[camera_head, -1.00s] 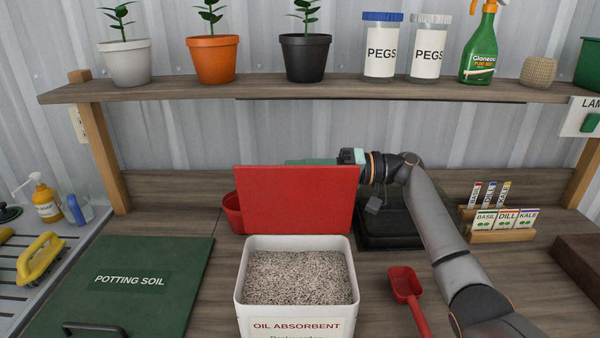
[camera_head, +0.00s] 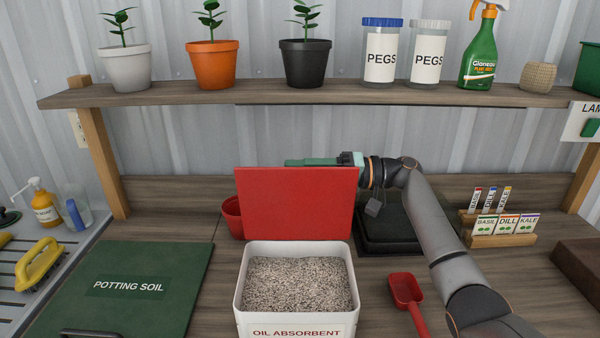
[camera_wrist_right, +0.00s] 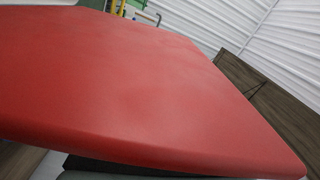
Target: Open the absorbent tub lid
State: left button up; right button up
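The white oil absorbent tub (camera_head: 296,331) stands on the bench, full of grey-brown granules. Its red lid (camera_head: 296,205) stands upright at the back edge of the tub, so the tub is open. My right gripper (camera_head: 308,161) is at the top edge of the lid, partly behind it. Its fingertips are mostly hidden, so I cannot tell whether they touch the lid. In the right wrist view the red lid (camera_wrist_right: 150,90) fills most of the picture. My left gripper is out of view.
A red scoop (camera_head: 406,290) lies right of the tub. A green potting soil lid (camera_head: 150,260) is at left. A red pot (camera_head: 232,215) and a black tray (camera_head: 385,245) are behind. Seed packets (camera_head: 505,224) stand at right. A shelf (camera_head: 300,95) with pots and jars runs above.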

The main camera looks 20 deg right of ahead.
jog(key=shift+d, duration=0.1)
jog(key=b+v, duration=0.3)
jog(key=v, duration=0.9)
jog(key=shift+d, duration=0.15)
jog(key=shift+s, duration=0.1)
